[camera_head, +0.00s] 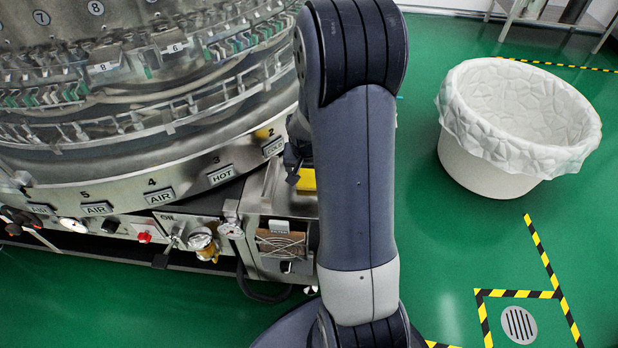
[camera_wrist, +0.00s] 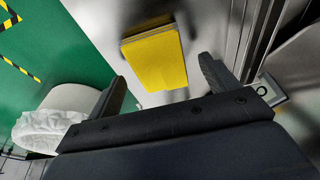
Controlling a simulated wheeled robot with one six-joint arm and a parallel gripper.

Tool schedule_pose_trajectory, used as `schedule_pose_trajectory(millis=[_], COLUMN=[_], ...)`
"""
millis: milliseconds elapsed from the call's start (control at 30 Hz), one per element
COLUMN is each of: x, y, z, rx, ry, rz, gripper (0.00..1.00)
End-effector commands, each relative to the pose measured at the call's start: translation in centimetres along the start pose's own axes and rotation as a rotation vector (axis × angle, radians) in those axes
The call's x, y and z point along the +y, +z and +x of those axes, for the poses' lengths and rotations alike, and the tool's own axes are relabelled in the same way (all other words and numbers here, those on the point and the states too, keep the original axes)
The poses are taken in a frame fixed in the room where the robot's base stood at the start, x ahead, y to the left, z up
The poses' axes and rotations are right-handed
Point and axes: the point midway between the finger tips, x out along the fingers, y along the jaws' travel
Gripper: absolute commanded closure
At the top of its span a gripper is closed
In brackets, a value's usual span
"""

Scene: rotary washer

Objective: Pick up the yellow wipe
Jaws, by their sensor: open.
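The yellow wipe (camera_wrist: 155,60) looks like a flat stack of folded sheets in the wrist view, lying on a grey metal surface (camera_wrist: 190,18). It is ahead of my gripper (camera_wrist: 165,88), between the lines of its two fingers and apart from them. The gripper is open and empty. In the head view the yellow wipe (camera_head: 307,180) shows only as a small patch beside my arm, which hides the rest. My gripper (camera_head: 293,165) is partly seen there, dark, just left of my arm and close to the wipe.
The round steel washer (camera_head: 130,150) with numbered stations fills the left. A white lined bin (camera_head: 490,165) stands on the green floor at the right; it also shows in the wrist view (camera_wrist: 60,115). A floor drain (camera_head: 519,325) is ringed by striped tape. Open floor lies between.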

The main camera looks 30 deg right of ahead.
Motion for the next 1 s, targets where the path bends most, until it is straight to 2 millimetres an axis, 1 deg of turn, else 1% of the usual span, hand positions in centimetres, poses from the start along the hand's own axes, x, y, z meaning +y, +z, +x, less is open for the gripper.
schedule_pose_trajectory(millis=[33, 167, 833, 867, 1000], x=[0.1, 0.1, 0.1, 0.1, 0.1], y=[0.1, 0.0, 0.1, 0.1, 0.1], z=[0.8, 1.6, 2.0, 2.0, 1.9], rx=[-0.001, 0.000, 0.001, 0.001, 0.001], ry=[0.001, 0.001, 0.000, 0.000, 0.000], rz=[0.000, 0.001, 0.001, 0.001, 0.001], gripper=[0.18, 0.18, 0.18, 0.19, 0.30])
